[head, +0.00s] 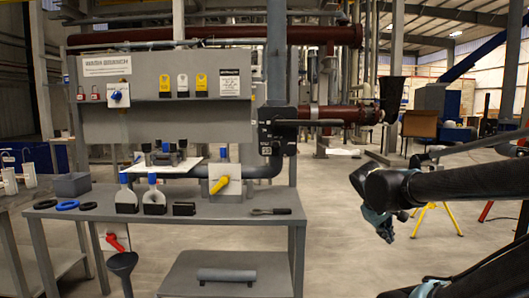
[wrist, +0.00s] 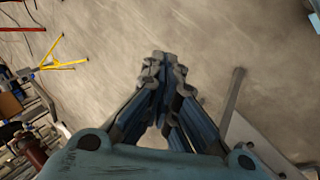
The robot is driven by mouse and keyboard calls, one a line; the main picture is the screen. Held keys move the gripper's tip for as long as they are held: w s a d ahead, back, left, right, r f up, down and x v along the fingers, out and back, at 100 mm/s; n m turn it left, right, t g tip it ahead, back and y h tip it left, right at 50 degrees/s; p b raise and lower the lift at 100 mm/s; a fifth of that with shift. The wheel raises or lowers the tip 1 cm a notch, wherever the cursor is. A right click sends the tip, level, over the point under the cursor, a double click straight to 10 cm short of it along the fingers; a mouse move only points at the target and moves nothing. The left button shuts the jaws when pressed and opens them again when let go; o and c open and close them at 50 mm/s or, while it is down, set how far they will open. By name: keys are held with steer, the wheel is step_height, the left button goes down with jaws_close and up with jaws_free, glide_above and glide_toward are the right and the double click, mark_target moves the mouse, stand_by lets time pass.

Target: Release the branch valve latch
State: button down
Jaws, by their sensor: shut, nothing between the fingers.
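A valve with a yellow handle (head: 220,185) sits on a pale plate at the grey pipe, above the bench. A black block (head: 277,131) with a long bar to its right stands on the upright post. I cannot tell which small part is the branch valve latch. My gripper (head: 387,236) hangs to the right of the bench, pointing down, well apart from the valve and the block. In the wrist view its fingers (wrist: 164,62) are together and empty, over bare floor.
The grey bench (head: 262,226) holds blue-necked bottles (head: 153,196), black blocks and a dark tool (head: 270,211). Behind it is a grey panel (head: 150,123) with tags and a blue knob (head: 118,96). A yellow stand (head: 437,219) is at the right. Floor between bench and gripper is clear.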

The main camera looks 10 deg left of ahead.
steer(key=w+a+r+n+t+h, duration=0.1)
steer(key=w+a+r+n+t, duration=0.3)
steer(key=w+a+r, duration=0.4)
steer(key=n+t+y, duration=0.5)
steer(key=n+t, duration=0.5)
steer(key=n, duration=0.1)
glide_toward(275, 144)
steer(key=s+a+f, duration=0.3)
steer(key=a, duration=0.5)
steer(key=shift+w+r+m, duration=0.15)
steer(key=shift+r+m, duration=0.05)
steer(key=shift+m, duration=0.1)
steer(key=w+d, duration=0.1)
steer(key=w, duration=0.6)
steer(key=w+d+r, duration=0.1)
steer(key=w, duration=0.2)
steer(key=shift+w+d+r, duration=0.1)
steer(key=shift+w+d, duration=0.2)
steer(key=shift+d, duration=0.05)
steer(key=shift+w+d+r, duration=0.15)
steer(key=shift+d+r, duration=0.05)
steer(key=shift+d, duration=0.45)
